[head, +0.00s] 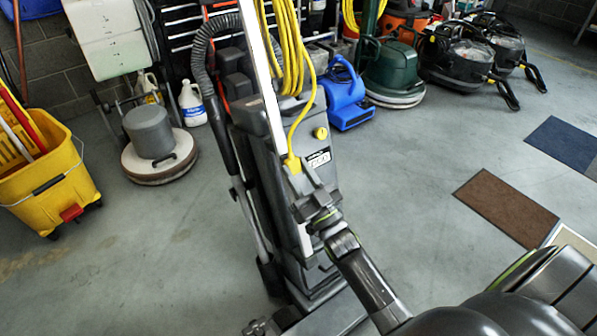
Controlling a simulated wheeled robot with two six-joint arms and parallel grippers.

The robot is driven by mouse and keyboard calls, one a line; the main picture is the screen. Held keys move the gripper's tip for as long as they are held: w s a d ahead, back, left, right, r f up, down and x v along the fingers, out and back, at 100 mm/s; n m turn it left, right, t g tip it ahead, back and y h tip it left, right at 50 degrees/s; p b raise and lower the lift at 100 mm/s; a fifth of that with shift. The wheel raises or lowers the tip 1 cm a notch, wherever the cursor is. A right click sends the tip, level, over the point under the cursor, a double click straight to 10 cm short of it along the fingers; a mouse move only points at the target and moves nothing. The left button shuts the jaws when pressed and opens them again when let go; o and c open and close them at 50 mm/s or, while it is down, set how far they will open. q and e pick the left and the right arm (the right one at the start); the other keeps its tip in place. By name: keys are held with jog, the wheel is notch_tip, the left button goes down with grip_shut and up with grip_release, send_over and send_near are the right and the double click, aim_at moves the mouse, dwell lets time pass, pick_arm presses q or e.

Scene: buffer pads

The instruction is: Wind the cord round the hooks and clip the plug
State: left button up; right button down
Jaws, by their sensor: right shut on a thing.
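A grey upright vacuum cleaner (262,118) stands in the middle of the head view. The yellow cord (291,45) hangs in several long loops along its upper part. A single strand runs down from the loops to the yellow plug (292,163) on the front of the body. My right gripper (302,182) is at the plug and shut on it; its fingers partly hide the plug. The top of the loops is cut off by the picture edge, and I cannot make out the hooks.
A yellow mop bucket (48,185) and a floor machine (152,140) stand at left. A blue blower (346,97), a green machine (393,68) and black vacuums (460,58) stand behind. Brown (507,205) and blue (565,143) mats lie at right. Open floor surrounds the vacuum.

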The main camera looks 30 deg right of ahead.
jog(key=shift+w+f, duration=0.1)
jog(key=shift+w, duration=0.15)
dwell(0.4)
jog(key=c, duration=0.9)
grip_release()
jog(key=v, duration=1.7)
jog(key=shift+s, duration=0.25)
